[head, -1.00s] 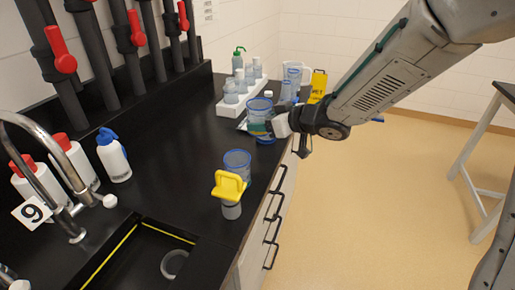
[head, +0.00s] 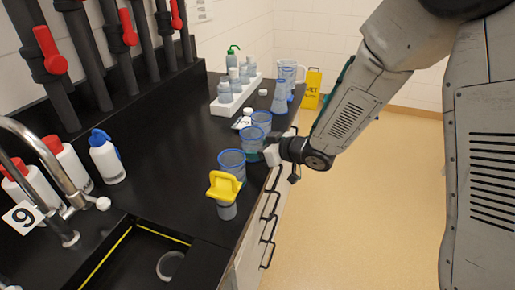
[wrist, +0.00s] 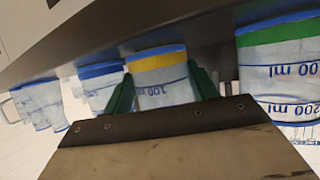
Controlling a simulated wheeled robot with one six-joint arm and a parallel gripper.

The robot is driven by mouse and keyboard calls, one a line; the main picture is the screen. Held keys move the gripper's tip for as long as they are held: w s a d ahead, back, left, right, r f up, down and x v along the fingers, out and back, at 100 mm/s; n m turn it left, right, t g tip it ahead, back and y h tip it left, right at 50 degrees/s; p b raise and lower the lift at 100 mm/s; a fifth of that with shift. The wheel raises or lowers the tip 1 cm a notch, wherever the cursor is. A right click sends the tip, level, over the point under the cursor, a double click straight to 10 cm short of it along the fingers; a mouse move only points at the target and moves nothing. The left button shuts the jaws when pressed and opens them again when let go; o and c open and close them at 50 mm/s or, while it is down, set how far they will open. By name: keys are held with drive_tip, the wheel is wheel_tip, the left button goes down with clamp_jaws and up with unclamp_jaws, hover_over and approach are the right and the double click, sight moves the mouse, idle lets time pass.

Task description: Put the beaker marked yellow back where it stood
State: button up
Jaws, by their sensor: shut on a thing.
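My gripper (wrist: 162,90) is shut on the beaker marked yellow (wrist: 160,66), a clear cup with a blue rim and a yellow band, held upright between green fingers. In the head view this beaker (head: 252,145) is at the counter's front edge, with my gripper (head: 268,152) reaching in from the right. I cannot tell whether its base touches the counter. A green-banded beaker (wrist: 280,75) is to its right in the wrist view and a blue-banded beaker (wrist: 103,88) to its left.
The black counter (head: 170,130) is clear behind the beakers. A yellow-handled object (head: 223,186) stands by the nearest beaker (head: 232,163), beside the sink. More beakers (head: 280,96) stand farther along. A white rack (head: 236,98) holds several bottles. A yellow sign (head: 312,88) is at the back.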

drive_tip(key=shift+f, duration=0.1)
drive_tip(key=o, duration=1)
drive_tip(key=shift+c, duration=0.2)
